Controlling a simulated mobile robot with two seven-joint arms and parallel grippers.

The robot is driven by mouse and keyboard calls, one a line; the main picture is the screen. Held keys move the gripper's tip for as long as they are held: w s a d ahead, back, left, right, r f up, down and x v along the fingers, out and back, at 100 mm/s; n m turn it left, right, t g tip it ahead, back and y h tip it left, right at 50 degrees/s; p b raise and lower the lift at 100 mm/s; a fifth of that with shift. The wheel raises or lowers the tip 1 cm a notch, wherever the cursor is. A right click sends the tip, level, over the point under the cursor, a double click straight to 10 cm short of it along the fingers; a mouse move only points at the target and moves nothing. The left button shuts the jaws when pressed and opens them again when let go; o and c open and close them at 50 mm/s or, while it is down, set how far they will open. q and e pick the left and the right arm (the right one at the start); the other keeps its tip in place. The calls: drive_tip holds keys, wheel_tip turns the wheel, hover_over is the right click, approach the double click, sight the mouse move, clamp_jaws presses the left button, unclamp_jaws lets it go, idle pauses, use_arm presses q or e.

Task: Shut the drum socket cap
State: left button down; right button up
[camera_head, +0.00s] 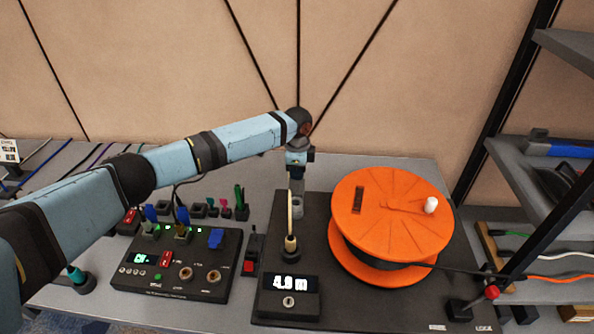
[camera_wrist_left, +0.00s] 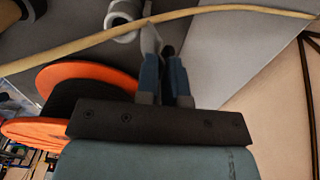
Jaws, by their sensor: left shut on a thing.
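My left gripper (camera_head: 297,172) points down above the dark board, left of the orange cable drum (camera_head: 392,215). Its two blue fingers (camera_wrist_left: 165,50) are close together in the wrist view. A thin light-grey piece (camera_wrist_left: 150,38), seemingly the drum socket cap, is at the fingertips. A grey cylindrical socket (camera_wrist_left: 122,16) lies just beside it, with a dark opening. In the head view a grey cylinder (camera_head: 297,186) shows right under the gripper. The cap's exact angle is hard to tell. My right gripper is out of view.
A tan cable (camera_head: 291,212) rises from a brass connector (camera_head: 290,244) close to the gripper. A display reading 4.9 m (camera_head: 289,282) stands in front. A black control panel (camera_head: 180,262) with plugs is at left. Shelves (camera_head: 545,165) stand at right.

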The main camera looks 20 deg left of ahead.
sight(296, 186)
use_arm(q)
drive_tip(key=shift+s+r+p, duration=0.15)
drive_tip(key=shift+r+p, duration=0.1)
drive_tip(key=shift+p, duration=0.35)
drive_tip(key=t+p, duration=0.1)
drive_tip(key=s+t+p, duration=0.1)
drive_tip(key=p, duration=0.1)
drive_tip(key=shift+s+d+r+y, duration=0.1)
drive_tip(key=shift+d+r+y, duration=0.1)
drive_tip(key=shift+y, duration=0.1)
drive_tip(key=s+t+p, duration=0.1)
drive_tip(key=p, duration=0.1)
drive_tip(key=t+p, duration=0.1)
drive_tip(key=shift+s+d+f+t+y+p, duration=0.2)
drive_tip(key=shift+s+t+y+p, duration=0.1)
drive_tip(key=shift+s+t+p, duration=0.1)
drive_tip(key=shift+s+d+f+t+y+p, duration=0.15)
drive_tip(key=shift+s+t+p, duration=0.1)
drive_tip(key=shift+t, duration=0.25)
drive_tip(key=shift+s+f+t+y+p, duration=0.15)
drive_tip(key=shift+s+t+p, duration=0.1)
drive_tip(key=shift+t, duration=0.25)
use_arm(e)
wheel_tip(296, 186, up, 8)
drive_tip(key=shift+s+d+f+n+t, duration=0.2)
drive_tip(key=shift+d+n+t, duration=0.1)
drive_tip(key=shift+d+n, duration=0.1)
